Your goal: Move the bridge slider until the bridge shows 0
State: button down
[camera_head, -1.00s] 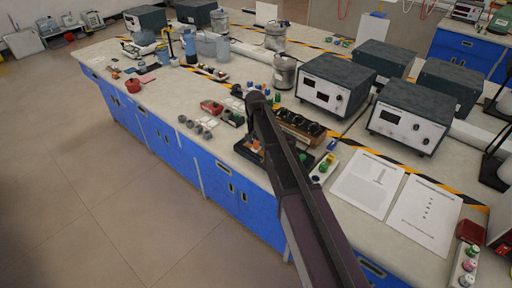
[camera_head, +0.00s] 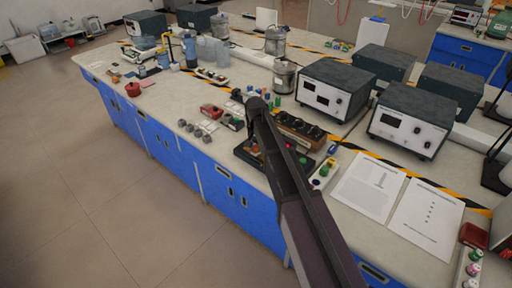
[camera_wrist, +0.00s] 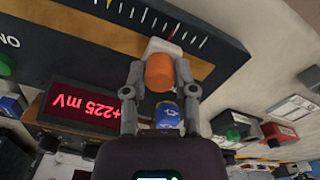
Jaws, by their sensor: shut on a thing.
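In the wrist view the bridge is a dark board with a tan strip (camera_wrist: 95,22) and a row of scale marks. Its slider is a pale block with an orange knob (camera_wrist: 160,72). My gripper (camera_wrist: 160,85) is shut on the orange knob, with one finger at each side. A display (camera_wrist: 80,108) beside the bridge reads +225 mV in red, upside down in this view. In the head view my arm covers most of the bridge (camera_head: 248,158), and the gripper's fingers are hidden there.
Power supply boxes (camera_head: 333,90) stand behind the bridge, and a black-knobbed box (camera_head: 300,128) is close beside it. White sheets (camera_head: 370,186) lie to the right. Small grey weights (camera_head: 198,131) and a red block (camera_head: 211,110) lie to the left.

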aim_at(255, 146)
jog(key=shift+s+d, duration=0.15)
jog(key=shift+c, duration=2)
grip_release()
jog(key=shift+w+a, duration=0.2)
notch_tip(255, 146, up, 14)
jog(key=p, duration=1.4)
jog(key=s+d+f+b, duration=0.4)
jog(key=s+d, duration=0.2)
jog(key=s, duration=0.1)
jog(key=s+d+f+n+b, duration=0.1)
jog(key=s+d+f+b, duration=0.4)
jog(key=s+d, duration=0.2)
jog(key=s+d+f+n+b, duration=0.1)
jog(key=s+d+f+b, duration=0.3)
jog(key=s+d, duration=0.3)
jog(key=shift+s+f, duration=0.25)
jog(key=shift+s, duration=0.75)
